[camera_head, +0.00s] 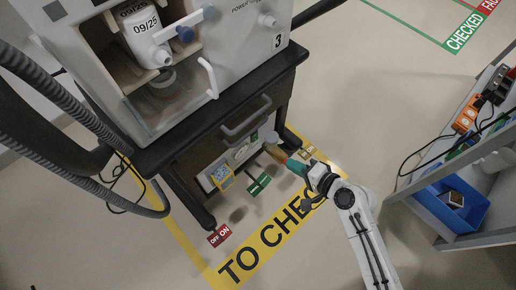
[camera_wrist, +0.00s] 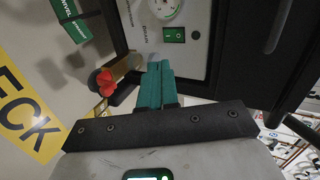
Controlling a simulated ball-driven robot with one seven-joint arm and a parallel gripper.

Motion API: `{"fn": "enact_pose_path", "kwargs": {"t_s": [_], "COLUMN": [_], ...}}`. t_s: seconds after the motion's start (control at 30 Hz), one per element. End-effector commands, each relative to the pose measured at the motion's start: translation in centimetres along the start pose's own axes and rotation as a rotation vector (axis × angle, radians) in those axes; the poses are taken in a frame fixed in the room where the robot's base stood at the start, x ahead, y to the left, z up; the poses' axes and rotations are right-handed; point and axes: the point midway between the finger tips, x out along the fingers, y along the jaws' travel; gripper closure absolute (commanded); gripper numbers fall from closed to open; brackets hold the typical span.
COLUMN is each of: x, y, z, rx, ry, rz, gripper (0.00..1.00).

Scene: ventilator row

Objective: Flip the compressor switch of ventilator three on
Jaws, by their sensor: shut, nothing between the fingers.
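Ventilator three (camera_head: 232,38), marked with a black 3, stands on a dark trolley. Below it, the compressor's light panel (camera_head: 238,158) faces my gripper (camera_head: 290,162). In the wrist view, the panel (camera_wrist: 150,38) carries a round gauge (camera_wrist: 165,8) and a green switch (camera_wrist: 174,35); which way the switch is set I cannot tell. My gripper's teal fingers (camera_wrist: 158,70) are shut and empty, with their tips just below the switch in the picture. Whether they touch the panel is unclear.
A red knob (camera_wrist: 105,82) on a tan cylinder sits left of my fingers. A drawer handle (camera_head: 246,116) and trolley legs are close by. Green (camera_head: 258,185) and red (camera_head: 219,236) tags show near the trolley. A shelf with a blue bin (camera_head: 455,200) stands right.

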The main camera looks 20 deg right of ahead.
Motion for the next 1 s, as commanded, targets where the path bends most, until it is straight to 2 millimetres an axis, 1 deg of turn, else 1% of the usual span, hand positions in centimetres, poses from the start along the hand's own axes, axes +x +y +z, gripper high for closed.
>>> {"fn": "enact_pose_path", "kwargs": {"t_s": [0.03, 0.23, 0.33, 0.8, 1.0], "x": [0.6, 1.3, 2.4, 11.3, 13.7], "y": [1.0, 1.1, 1.2, 0.9, -0.1], "z": [-0.3, -0.7, -0.7, -0.9, -1.1], "rx": [0.026, 0.067, 0.066, 0.062, 0.062], "ry": [0.015, 0.035, 0.034, 0.031, 0.032], "rz": [-0.013, -0.036, -0.036, -0.035, -0.035], "gripper": [1.00, 1.00, 1.00, 1.00, 1.00]}}
